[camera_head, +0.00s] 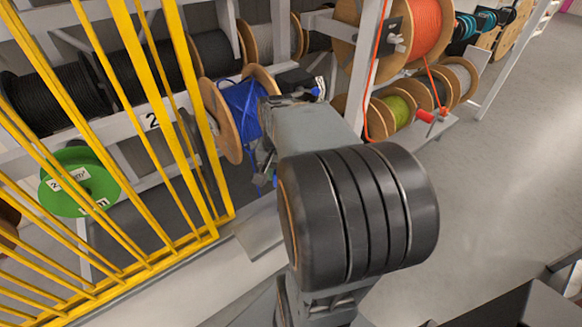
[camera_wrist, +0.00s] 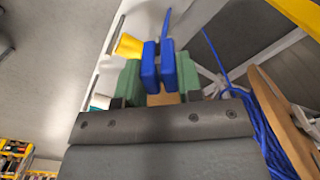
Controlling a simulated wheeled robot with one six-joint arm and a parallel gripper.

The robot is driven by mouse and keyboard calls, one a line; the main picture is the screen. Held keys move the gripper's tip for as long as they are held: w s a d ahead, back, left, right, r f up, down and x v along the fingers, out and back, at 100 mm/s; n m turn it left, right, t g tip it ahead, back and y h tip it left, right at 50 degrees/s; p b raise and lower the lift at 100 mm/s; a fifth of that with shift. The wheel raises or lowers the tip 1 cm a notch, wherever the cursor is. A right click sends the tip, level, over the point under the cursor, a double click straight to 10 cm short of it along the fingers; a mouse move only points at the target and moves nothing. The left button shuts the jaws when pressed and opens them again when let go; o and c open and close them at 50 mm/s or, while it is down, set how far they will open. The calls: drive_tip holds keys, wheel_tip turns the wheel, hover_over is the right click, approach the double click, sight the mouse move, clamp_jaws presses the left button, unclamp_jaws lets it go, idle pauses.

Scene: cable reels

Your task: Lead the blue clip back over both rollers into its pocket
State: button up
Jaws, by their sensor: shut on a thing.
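The blue clip (camera_wrist: 148,68) shows in the wrist view between the two green fingers of my gripper (camera_wrist: 159,74), which is shut on it. A blue cable (camera_wrist: 167,20) runs up and away behind the clip. The reel with blue cable (camera_head: 240,108) stands on the rack in the head view, left of my arm. Its blue windings (camera_wrist: 264,135) and pale flange fill the right edge of the wrist view. In the head view my arm hides most of my gripper (camera_head: 266,160) and the clip. I cannot make out the rollers or the pocket with certainty.
A yellow barred guard (camera_head: 170,110) stands at left, close to the blue reel. A green reel (camera_head: 79,181) sits behind its bars. At right, an orange reel (camera_head: 412,28) has its cable led down to a red clip (camera_head: 425,116). Grey floor (camera_head: 510,170) is clear at right.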

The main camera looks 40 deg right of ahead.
wheel_tip(320, 180, up, 9)
drive_tip(key=p, duration=0.7)
drive_tip(key=shift+a+p, duration=0.1)
drive_tip(key=shift+p, duration=0.25)
drive_tip(key=shift+d+r, duration=0.15)
drive_tip(key=shift+d, duration=0.05)
drive_tip(key=d+p, duration=0.5)
drive_tip(key=d, duration=1.7)
drive_tip(key=shift+d, duration=0.15)
